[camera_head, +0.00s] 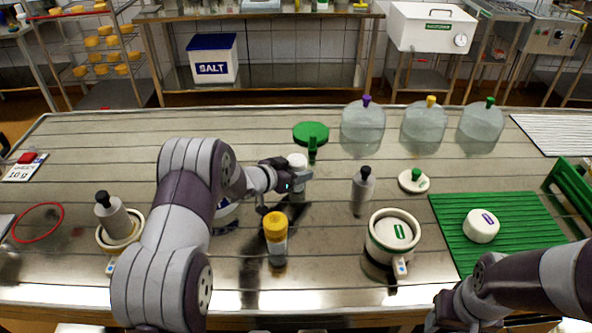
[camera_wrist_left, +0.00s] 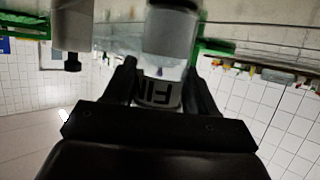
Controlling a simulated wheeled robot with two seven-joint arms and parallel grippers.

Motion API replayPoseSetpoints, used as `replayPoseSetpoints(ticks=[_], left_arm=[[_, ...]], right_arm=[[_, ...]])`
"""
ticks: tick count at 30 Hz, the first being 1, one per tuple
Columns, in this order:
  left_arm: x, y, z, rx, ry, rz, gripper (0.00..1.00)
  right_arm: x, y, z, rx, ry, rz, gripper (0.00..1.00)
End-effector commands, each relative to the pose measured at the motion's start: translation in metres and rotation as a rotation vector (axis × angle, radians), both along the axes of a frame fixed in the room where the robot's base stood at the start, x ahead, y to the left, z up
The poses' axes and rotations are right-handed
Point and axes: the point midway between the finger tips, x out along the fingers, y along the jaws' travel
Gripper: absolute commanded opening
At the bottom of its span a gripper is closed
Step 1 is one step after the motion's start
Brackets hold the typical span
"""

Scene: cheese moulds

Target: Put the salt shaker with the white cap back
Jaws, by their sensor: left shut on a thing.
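The salt shaker with the white cap (camera_head: 297,160) is in my left gripper (camera_head: 292,182), near the middle of the table. In the left wrist view the shaker (camera_wrist_left: 160,92) is between the two fingers, its label partly readable as "FIN" and upside down. The gripper is shut on it. The shaker looks about upright; I cannot tell whether its base touches the table. A second shaker, with a yellow cap (camera_head: 275,226), stands nearer the front. My right gripper (camera_head: 448,310) is at the bottom edge, partly cut off, and its fingers are not clear.
A grey bottle with a black knob (camera_head: 362,188) and a white mould pot (camera_head: 378,250) stand to the right. A green mat (camera_head: 450,215) carries a white cheese (camera_head: 481,226). Clear domes (camera_head: 363,125) line the back.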

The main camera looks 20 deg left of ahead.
Motion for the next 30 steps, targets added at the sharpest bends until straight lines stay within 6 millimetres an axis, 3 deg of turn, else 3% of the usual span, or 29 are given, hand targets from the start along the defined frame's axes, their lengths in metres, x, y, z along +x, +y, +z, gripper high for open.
replayPoseSetpoints(ticks=[1,2,3,4,14,30], left_arm=[[0.000,0.000,-0.002,0.000,0.000,0.000,0.24],[0.000,0.000,-0.002,0.000,0.000,0.000,0.66],[0.000,0.000,-0.001,0.000,0.000,0.000,0.79],[0.000,0.000,-0.001,0.000,0.000,0.000,0.82],[0.000,0.000,0.005,0.000,0.000,0.000,0.82],[-0.088,0.049,0.045,0.000,0.001,0.002,0.82]], right_arm=[[0.000,0.000,-0.002,0.000,0.000,0.000,0.54],[0.000,0.000,-0.001,0.000,0.000,0.000,0.54],[0.000,0.000,-0.001,0.000,0.000,0.000,0.54],[0.000,0.000,-0.001,0.000,0.000,0.000,0.54],[0.000,0.000,0.003,0.000,0.000,0.000,0.54],[0.000,0.000,0.002,0.000,0.000,0.000,0.54]])
